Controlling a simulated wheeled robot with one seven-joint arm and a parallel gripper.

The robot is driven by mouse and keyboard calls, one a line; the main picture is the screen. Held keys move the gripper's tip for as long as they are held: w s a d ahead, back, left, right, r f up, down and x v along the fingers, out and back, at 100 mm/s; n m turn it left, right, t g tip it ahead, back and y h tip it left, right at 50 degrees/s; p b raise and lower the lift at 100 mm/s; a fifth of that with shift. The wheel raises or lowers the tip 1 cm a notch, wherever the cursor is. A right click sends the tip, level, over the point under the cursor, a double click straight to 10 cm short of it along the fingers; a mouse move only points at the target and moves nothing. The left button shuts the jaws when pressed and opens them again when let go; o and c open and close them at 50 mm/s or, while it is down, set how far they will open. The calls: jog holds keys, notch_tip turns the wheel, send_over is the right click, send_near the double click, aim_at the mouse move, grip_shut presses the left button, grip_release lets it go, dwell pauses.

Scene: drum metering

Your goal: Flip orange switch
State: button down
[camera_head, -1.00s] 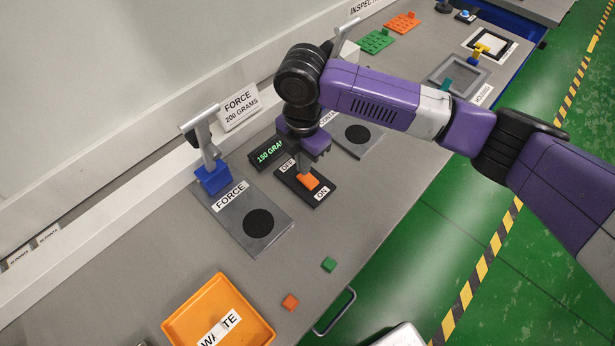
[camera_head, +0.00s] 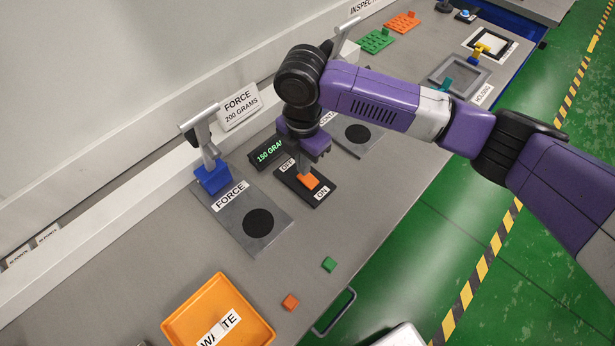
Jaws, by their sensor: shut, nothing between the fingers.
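The orange switch (camera_head: 309,181) sits on a black plate (camera_head: 322,196) with an OFF label at its upper left and an ON label at its lower right. My gripper (camera_head: 303,174) points down over the plate and is shut, with nothing held. Its fingertips are at the OFF-side edge of the orange switch; I cannot tell whether they touch it. The gripper hides part of the plate and the side of the switch towards OFF.
A display reading 150 (camera_head: 267,151) is just left of my gripper. The FORCE station (camera_head: 242,212) with a blue-based lever (camera_head: 212,178) stands further left. An orange WASTE tray (camera_head: 262,329), an orange block (camera_head: 290,302) and a green block (camera_head: 329,264) lie nearer the front.

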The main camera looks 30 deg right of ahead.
jog(key=shift+f+b, duration=0.4)
jog(key=shift+f, duration=0.4)
dwell(0.4)
jog(key=shift+r+p, duration=3)
jog(key=shift+r, duration=0.55)
